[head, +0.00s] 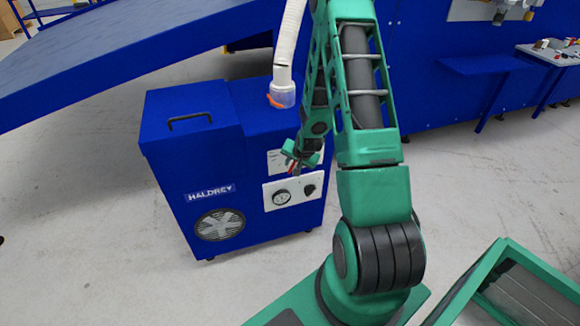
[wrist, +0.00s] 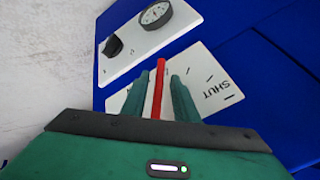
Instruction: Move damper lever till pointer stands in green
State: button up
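The blue HALDREY cabinet (head: 215,170) carries a pressure-style dial gauge (head: 282,197) on a white panel; the gauge also shows in the wrist view (wrist: 156,14), too small to read its pointer or any green band. The red damper lever (wrist: 159,88) stands over a white plate (wrist: 215,75) marked SHUT and with tick lines. My gripper (wrist: 161,88) has its two green fingers on either side of the lever, with narrow gaps visible, so it looks open around it. In the head view my gripper (head: 296,166) is at the cabinet's front, partly hidden by my arm.
A black knob (head: 308,190) sits beside the gauge. A blue sloping surface (head: 130,55) lies behind at left. A green-rimmed bin (head: 460,290) stands at lower right. The floor at left is clear.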

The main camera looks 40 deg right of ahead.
jog(key=shift+a, duration=0.1)
jog(key=v, duration=1)
jog(key=shift+s+r, duration=0.15)
jog(key=shift+r, duration=0.1)
dwell(0.6)
jog(key=s+a+r+n+g+y, duration=0.1)
jog(key=s+a+r, duration=0.4)
jog(key=s+r, duration=0.6)
jog(key=s+a+r+n+g+y, duration=0.1)
jog(key=s+a+r+n+g, duration=0.3)
jog(key=s+r, duration=0.8)
jog(key=s+a+g, duration=0.1)
jog(key=s, duration=0.5)
jog(key=shift+s, duration=0.35)
